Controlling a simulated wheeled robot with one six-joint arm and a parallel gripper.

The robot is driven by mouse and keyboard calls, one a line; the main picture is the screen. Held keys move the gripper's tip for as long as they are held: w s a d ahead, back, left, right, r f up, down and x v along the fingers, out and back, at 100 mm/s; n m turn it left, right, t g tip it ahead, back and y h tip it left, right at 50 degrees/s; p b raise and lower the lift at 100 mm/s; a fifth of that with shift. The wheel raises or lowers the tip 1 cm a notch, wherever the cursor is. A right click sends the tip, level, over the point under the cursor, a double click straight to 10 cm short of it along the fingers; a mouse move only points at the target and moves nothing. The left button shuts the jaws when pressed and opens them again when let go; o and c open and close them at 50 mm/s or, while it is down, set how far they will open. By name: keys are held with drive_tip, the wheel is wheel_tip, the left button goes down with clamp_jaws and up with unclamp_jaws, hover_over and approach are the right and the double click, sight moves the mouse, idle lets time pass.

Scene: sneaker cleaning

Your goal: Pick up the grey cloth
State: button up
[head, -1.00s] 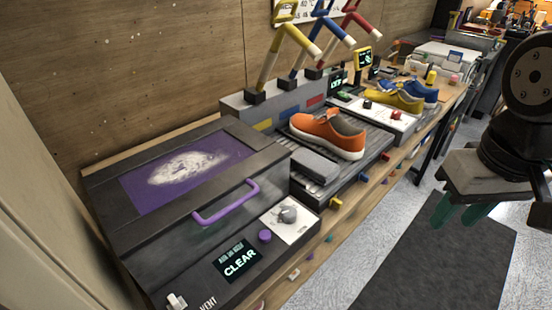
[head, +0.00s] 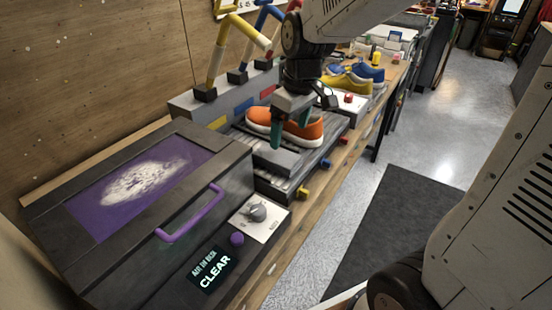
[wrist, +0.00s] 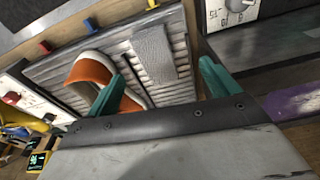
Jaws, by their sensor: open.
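The grey cloth (head: 277,159) is a flat, folded rectangular pad lying on the slatted tray (wrist: 185,83), beside the orange sneaker (head: 259,119). In the wrist view the cloth (wrist: 153,50) shows as a textured grey strip. My gripper (head: 290,136) is open and empty, with its teal fingers pointing down over the tray by the sneaker and cloth. In the wrist view, the cloth lies in the gap between the fingers of my gripper (wrist: 162,70), and the left finger overlaps the sneaker (wrist: 91,68). The height above the cloth is hard to tell.
A dark box with a purple window (head: 135,185), a purple handle (head: 190,215) and a CLEAR display (head: 210,270) stands in front. Yellow, blue and red posts rise behind the tray. Yellow and blue shoes (head: 347,83) stand farther along the bench. Floor is open at right.

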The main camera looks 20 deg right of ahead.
sight(276, 154)
drive_tip(key=shift+n, duration=0.5)
drive_tip(key=w+f, duration=0.1)
drive_tip(key=w, duration=0.1)
drive_tip(key=w+f, duration=0.1)
drive_tip(key=shift+w+a+f, duration=0.1)
drive_tip(key=shift+w+f, duration=0.3)
drive_tip(key=f, duration=0.5)
drive_tip(key=w+a+f, duration=0.1)
drive_tip(key=f, duration=0.1)
drive_tip(key=shift+f, duration=0.35)
drive_tip(key=c, duration=1.2)
drive_tip(key=shift+o, duration=0.2)
